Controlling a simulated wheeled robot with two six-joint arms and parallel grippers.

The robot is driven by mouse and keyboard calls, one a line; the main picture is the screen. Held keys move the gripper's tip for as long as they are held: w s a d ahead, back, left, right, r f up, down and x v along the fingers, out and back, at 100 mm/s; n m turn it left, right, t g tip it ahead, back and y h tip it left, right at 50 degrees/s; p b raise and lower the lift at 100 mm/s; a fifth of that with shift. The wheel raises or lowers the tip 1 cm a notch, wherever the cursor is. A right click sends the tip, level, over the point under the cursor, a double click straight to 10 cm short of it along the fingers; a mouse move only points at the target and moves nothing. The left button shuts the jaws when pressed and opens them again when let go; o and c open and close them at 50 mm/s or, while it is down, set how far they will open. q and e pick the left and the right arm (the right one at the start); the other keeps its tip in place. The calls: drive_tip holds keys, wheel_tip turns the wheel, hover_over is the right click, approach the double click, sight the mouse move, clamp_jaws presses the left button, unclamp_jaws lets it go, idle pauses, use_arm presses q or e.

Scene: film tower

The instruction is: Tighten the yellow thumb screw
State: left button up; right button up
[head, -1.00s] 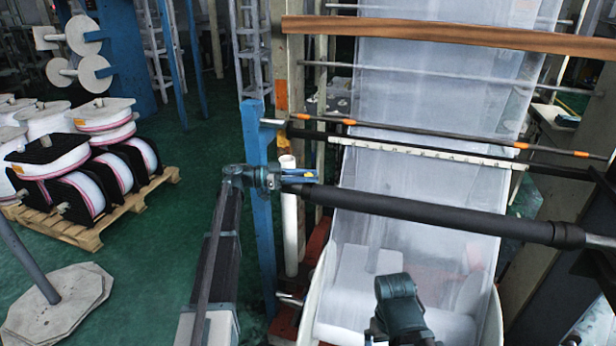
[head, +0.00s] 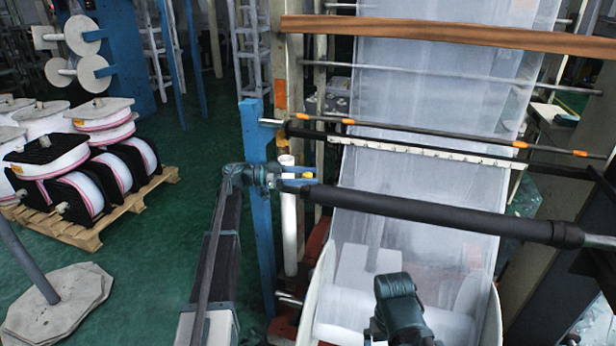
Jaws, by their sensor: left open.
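The yellow thumb screw (head: 309,172) shows as a small yellow spot near the left end of the black roller, by the blue post. My left gripper (head: 304,179) reaches in from the left in front of the post, with its open jaws at the screw. At this size I cannot tell whether the fingers touch it. Part of my right arm shows at the bottom, right of centre; its fingers are not visible.
The black roller (head: 430,214) crosses in front of the clear film sheet (head: 425,110). The blue post (head: 255,150) and a white pipe (head: 289,220) stand close to my left gripper. A pallet (head: 85,236) of film reels is at the left; green floor is open between.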

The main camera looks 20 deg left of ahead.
use_arm(q)
drive_tip(key=v, duration=1.3)
drive_tip(key=shift+a, duration=0.4)
drive_tip(key=shift+s, duration=0.1)
